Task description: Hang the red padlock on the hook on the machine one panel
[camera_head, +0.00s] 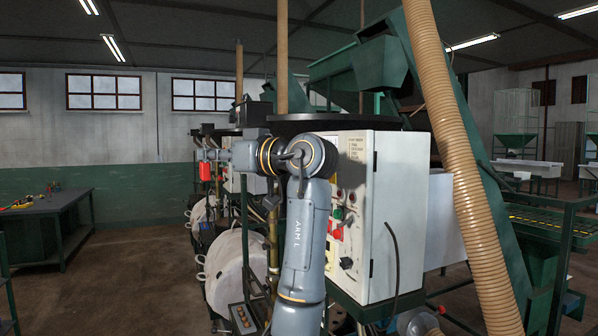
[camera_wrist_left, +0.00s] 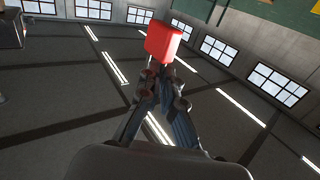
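The red padlock (camera_head: 205,172) is at the tip of my left gripper (camera_head: 207,156), left of centre in the head view. In the left wrist view the padlock's red body (camera_wrist_left: 163,41) is beyond the fingertips (camera_wrist_left: 161,72). The fingers are closed together around its thin shackle, which is mostly hidden. A white control panel (camera_head: 385,215) with buttons and a label stands right of my left arm. A second, smaller panel (camera_head: 232,182) is partly hidden behind the arm. I cannot tell which is machine one's, and I see no hook. My right gripper is not in view.
White bulk bags (camera_head: 232,270) hang below and behind my left arm. A tan ribbed hose (camera_head: 460,150) and green conveyor frame (camera_head: 485,185) stand on the right. A dark workbench (camera_head: 55,207) is far left, with clear floor (camera_head: 125,265) before the bags.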

